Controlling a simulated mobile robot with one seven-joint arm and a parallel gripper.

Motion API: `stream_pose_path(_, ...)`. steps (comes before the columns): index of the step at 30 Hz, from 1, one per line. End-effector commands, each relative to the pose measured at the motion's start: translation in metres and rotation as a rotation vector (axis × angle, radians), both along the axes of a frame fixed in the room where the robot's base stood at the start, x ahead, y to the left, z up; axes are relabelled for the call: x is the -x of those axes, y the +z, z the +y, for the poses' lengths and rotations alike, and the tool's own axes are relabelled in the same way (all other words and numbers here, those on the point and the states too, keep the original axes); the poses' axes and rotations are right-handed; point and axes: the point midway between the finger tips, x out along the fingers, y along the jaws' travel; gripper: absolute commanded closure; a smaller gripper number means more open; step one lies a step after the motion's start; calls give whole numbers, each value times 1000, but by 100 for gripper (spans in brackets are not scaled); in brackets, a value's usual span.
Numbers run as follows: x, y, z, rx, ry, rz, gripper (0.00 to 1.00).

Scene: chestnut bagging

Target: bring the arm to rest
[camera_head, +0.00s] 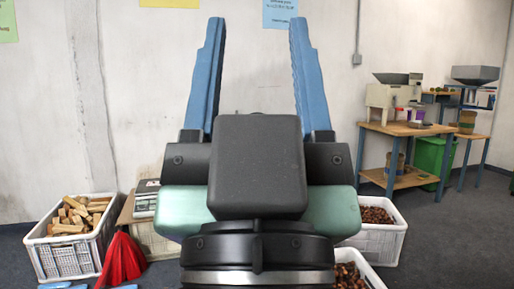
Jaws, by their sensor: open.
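My gripper (251,55) fills the middle of the head view, pointing up. Its two blue fingers stand wide apart, and the gap between them is empty, with only the pale wall behind. The black gripper body and wrist hide the middle of the scene below. Nothing touches the fingers.
A white crate of wood pieces (40,262) stands at lower left, beside a red object (122,262). Crates of chestnuts (398,240) stand at lower right. A wooden bench (400,130) with machines and a green bin (430,160) are further back. Grey floor is open at right.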

Motion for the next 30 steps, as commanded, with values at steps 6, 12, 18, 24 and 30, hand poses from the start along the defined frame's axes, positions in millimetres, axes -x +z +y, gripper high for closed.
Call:
stream_pose_path(6,0,79,0,0,0,0,43)
stream_pose_path(12,0,142,0,0,1,0,43)
stream_pose_path(18,0,204,1,0,1,1,43)
stream_pose_path(24,0,265,1,1,2,1,43)
stream_pose_path(30,0,327,1,0,3,1,43)
